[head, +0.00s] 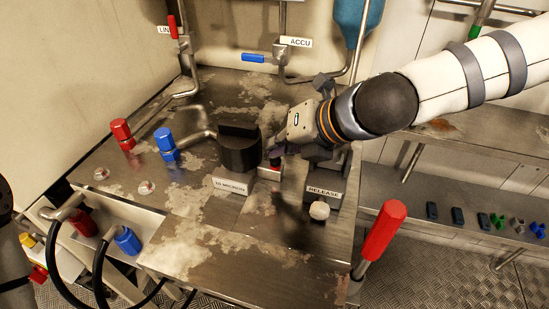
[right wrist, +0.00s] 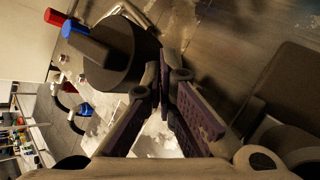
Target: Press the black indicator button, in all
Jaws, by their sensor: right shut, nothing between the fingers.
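A small pale block with a red part (head: 269,172) stands just right of the large black knob. A small dark piece shows at its top, under my fingers; I cannot tell whether this is the black indicator button. My right gripper (head: 276,152) is shut and empty, with its fingertips close over this block. I cannot tell whether they touch it. In the right wrist view the shut fingers (right wrist: 166,78) are beside the black knob (right wrist: 125,50), and the button cannot be made out. My left gripper is not in view.
The black knob (head: 239,155) stands close left of my right fingers. A RELEASE block (head: 322,191) with a pale round knob (head: 319,210) is to the right. A red-handled lever (head: 384,230) rises at the bench's front right. Red (head: 122,133) and blue (head: 165,144) valves stand left.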

